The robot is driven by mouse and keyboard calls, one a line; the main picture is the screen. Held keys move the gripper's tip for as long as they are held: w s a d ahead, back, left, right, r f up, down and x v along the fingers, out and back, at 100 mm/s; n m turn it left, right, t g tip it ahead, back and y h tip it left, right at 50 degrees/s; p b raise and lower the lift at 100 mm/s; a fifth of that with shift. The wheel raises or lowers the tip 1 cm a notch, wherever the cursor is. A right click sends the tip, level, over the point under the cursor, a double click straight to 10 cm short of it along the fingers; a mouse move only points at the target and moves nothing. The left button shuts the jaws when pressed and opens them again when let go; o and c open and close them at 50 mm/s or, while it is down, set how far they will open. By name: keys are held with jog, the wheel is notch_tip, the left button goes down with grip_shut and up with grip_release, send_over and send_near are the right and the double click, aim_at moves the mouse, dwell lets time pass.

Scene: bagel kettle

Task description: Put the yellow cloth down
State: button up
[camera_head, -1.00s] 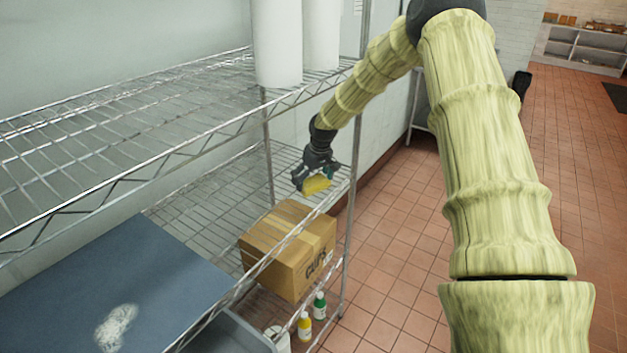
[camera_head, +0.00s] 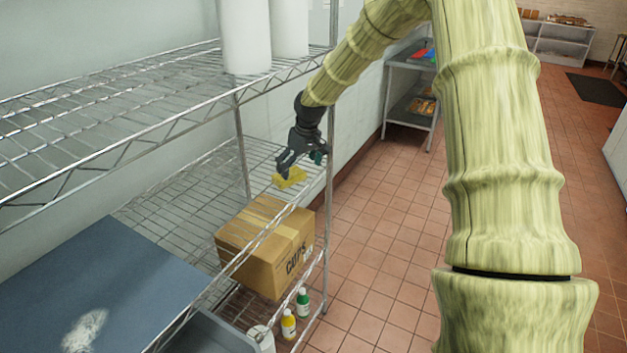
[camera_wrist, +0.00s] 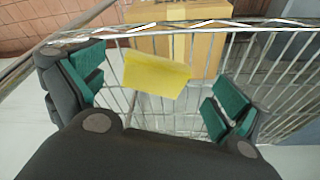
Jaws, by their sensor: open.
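The yellow cloth (camera_head: 291,177) lies on the wire shelf behind the cardboard box in the head view. In the wrist view the cloth (camera_wrist: 156,74) shows as a flat yellow piece between my fingers, apart from both of them. My gripper (camera_head: 300,165) is open, just above the cloth. In the wrist view my gripper (camera_wrist: 155,90) has its green-padded fingers spread wide with nothing held. Whether the whole cloth rests flat on the wires is hard to tell.
An upper wire shelf (camera_head: 120,95) carries white cylinders (camera_head: 245,38). A metal post (camera_head: 328,200) stands right of my gripper. Bottles (camera_head: 302,303) stand below.

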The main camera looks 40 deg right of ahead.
jog(key=s+b, duration=0.2)
jog(key=s, duration=0.5)
dwell(0.6)
